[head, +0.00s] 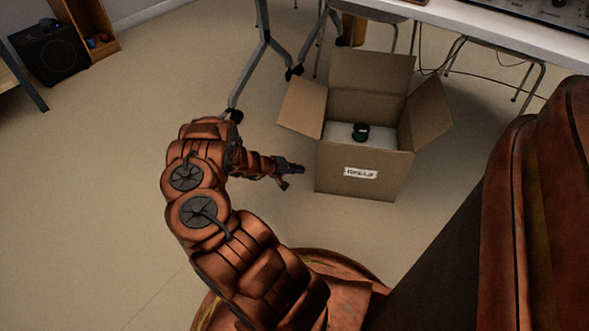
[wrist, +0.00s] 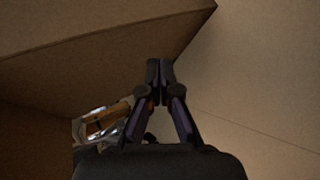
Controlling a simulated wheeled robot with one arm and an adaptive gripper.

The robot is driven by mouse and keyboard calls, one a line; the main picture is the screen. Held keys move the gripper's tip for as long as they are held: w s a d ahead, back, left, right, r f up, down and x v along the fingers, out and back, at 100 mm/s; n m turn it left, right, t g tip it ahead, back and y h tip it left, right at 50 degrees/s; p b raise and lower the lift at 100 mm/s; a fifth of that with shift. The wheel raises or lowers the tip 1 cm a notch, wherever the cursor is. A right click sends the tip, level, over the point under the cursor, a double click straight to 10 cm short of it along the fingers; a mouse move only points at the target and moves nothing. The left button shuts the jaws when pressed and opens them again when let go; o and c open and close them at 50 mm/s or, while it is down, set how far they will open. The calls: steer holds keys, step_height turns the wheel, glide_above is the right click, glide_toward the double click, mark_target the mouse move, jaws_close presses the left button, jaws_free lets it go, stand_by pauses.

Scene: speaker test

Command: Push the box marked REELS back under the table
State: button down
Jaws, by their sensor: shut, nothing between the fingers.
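The open cardboard box (head: 336,178) stands upright on the floor in front of the white table (head: 480,18), its flaps spread outward. A white label on its front face reads roughly REELS, too small to be sure. A dark reel (head: 361,131) lies on pale material inside. My gripper (head: 301,170) is shut and empty, low beside the box's left front edge. A small gap seems to separate them; contact is hard to judge. In the wrist view, my shut fingertips (wrist: 159,68) show against brown cardboard-like surfaces and plain floor on the right.
Metal table legs (head: 262,50) with castors stand behind and left of the box. Cables and thin metal legs (head: 530,85) are under the table at right. A black speaker-like case (head: 48,52) and a wooden shelf (head: 97,38) stand far left. Floor at left is clear.

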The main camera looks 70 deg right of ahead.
steer(key=shift+s+d, duration=0.65)
steer(key=shift+d, duration=0.1)
steer(key=shift+d, duration=0.1)
steer(key=w+a+b, duration=0.3)
steer(key=w+a, duration=0.2)
steer(key=a, duration=0.1)
steer(key=shift+b, duration=0.4)
stand_by(0.5)
steer(key=shift+w, duration=0.2)
